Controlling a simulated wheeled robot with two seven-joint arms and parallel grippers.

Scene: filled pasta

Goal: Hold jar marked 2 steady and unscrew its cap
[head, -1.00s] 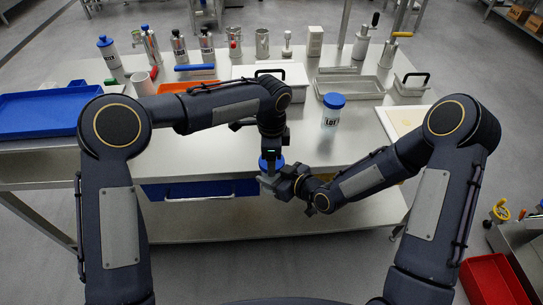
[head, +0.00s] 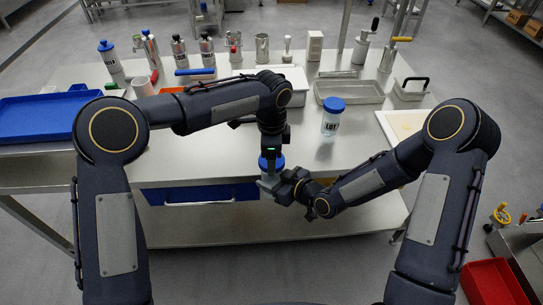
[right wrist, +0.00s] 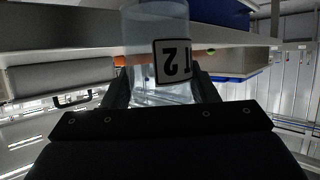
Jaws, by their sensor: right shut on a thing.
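A clear jar with a white label marked 2 (right wrist: 173,62) stands between the fingers of my right gripper (right wrist: 162,88) in the right wrist view; the label appears upside down there. My right gripper, also in the head view (head: 272,184), is shut on the jar's body in front of the table edge. The jar's blue cap (head: 264,163) shows at the top. My left gripper (head: 271,158) points straight down at the cap from above. Its fingertips are too small and overlapped to tell whether they grip the cap.
Another jar with a blue cap (head: 332,117) stands on the table (head: 225,150) at right of centre. A blue tray (head: 40,117) lies at left, a metal tray (head: 350,92) and a pale board (head: 402,124) at right. Several bottles and tools line the back.

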